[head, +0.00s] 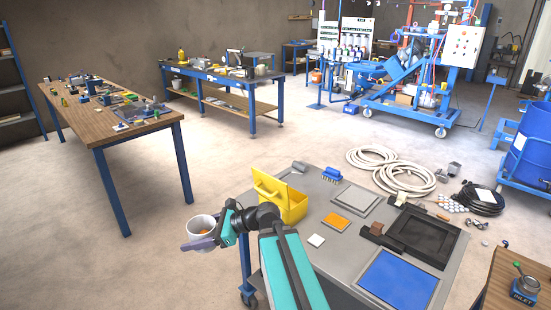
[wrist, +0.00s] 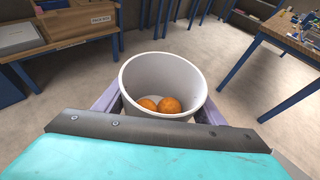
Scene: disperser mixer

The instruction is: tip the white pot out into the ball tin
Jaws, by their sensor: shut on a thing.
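The white pot (head: 197,221) is in my gripper (head: 208,240), off the left side of the grey cart and above the floor. In the wrist view, the pot (wrist: 135,75) sits between my two purple fingers, its open mouth facing up and towards the camera. Two orange balls (wrist: 169,105) lie in its bottom. I cannot tell for sure which thing is the ball tin. A small grey metal container (head: 454,168) stands beyond the cart near the hoses, apart from my gripper.
The grey cart (head: 312,262) carries an open yellow box (head: 283,203), a blue brush (head: 332,174), a blue panel (head: 398,279) and a dark tray (head: 424,238). Coiled white hoses (head: 405,180) lie beyond it. A wooden table (head: 100,130) stands left. The floor between is clear.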

